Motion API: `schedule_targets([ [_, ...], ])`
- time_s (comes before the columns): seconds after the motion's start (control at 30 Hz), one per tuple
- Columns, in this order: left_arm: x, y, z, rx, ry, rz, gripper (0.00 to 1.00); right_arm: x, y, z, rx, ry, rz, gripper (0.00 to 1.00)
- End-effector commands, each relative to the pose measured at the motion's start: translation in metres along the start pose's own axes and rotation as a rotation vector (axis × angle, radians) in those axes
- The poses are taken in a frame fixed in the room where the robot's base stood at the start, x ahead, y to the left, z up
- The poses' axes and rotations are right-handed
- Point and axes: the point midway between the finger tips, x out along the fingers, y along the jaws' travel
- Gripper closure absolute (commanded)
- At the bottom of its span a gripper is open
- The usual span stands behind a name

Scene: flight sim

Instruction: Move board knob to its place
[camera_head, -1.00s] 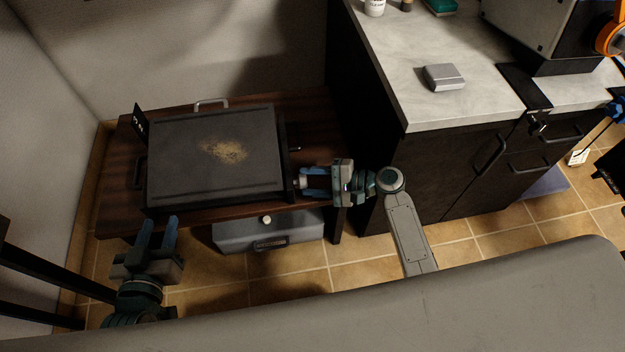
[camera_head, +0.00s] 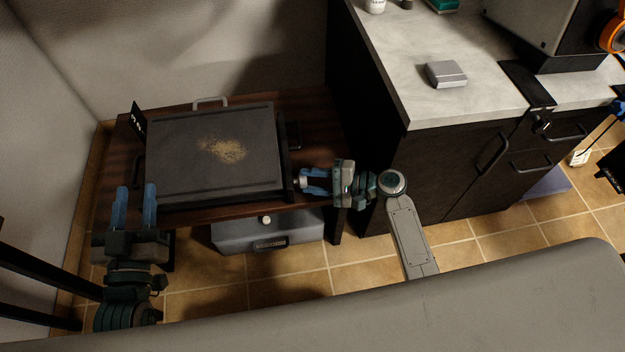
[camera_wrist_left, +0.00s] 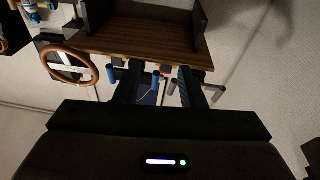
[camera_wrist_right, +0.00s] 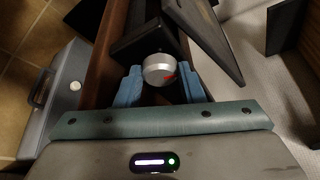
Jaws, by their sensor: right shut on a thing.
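The board knob (camera_wrist_right: 158,70) is a short silver cylinder with a red mark, at the side of a dark board (camera_head: 205,165). In the right wrist view it sits between the blue fingers of my right gripper (camera_wrist_right: 160,88). In the head view my right gripper (camera_head: 304,182) is shut on the knob at the board's right side, with the knob mostly hidden. My left gripper (camera_head: 136,190) is open and empty, with its fingers over the table's front left part. It also shows open in the left wrist view (camera_wrist_left: 157,78).
The board stands on a dark wooden table (camera_head: 310,115) beside a wall. A grey case (camera_head: 265,235) is beneath the table. A marble-topped counter (camera_head: 430,105) with a small grey box (camera_head: 445,74) stands at right. A steering wheel (camera_wrist_left: 95,68) shows in the left wrist view.

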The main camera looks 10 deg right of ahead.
Motion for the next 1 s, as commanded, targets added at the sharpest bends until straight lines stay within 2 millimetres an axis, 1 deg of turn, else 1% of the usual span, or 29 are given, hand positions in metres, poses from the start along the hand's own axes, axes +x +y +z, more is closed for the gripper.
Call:
schedule_targets([
  [0.03,0.000,0.000,0.000,0.000,-0.001,0.000,0.64,0.000,0.001,0.000,0.001,0.001,0.002,0.88],
  [0.07,0.000,0.000,0.000,0.000,-0.001,0.000,0.64,0.000,0.001,0.000,0.001,0.001,0.002,0.63],
  [0.1,0.000,0.000,0.000,0.000,-0.001,0.000,0.64,0.000,0.001,0.000,0.001,0.001,0.002,0.55],
  [0.17,0.000,0.000,0.000,0.000,-0.001,0.000,0.64,0.000,0.001,0.000,0.001,0.001,0.002,0.43],
  [0.43,0.000,0.000,0.001,-0.001,-0.002,0.000,0.64,-0.001,0.000,0.000,0.001,0.001,0.001,0.43],
  [0.57,0.000,0.000,0.001,-0.002,-0.009,0.000,0.64,-0.009,0.001,-0.001,0.000,0.002,0.003,0.43],
  [0.67,0.000,0.000,0.004,-0.006,-0.034,0.000,0.64,-0.024,0.000,-0.001,-0.001,0.002,0.004,0.43],
  [0.73,-0.006,0.001,0.016,-0.011,-0.090,-0.001,0.64,-0.038,0.001,-0.001,0.000,0.003,0.006,0.43],
  [0.8,-0.009,0.001,0.021,-0.015,-0.120,-0.002,0.64,-0.053,0.001,-0.001,-0.001,0.003,0.006,0.43],
  [1.0,-0.012,0.001,0.031,-0.023,-0.177,-0.002,0.64,-0.088,0.001,0.000,0.000,0.002,0.005,0.43],
])
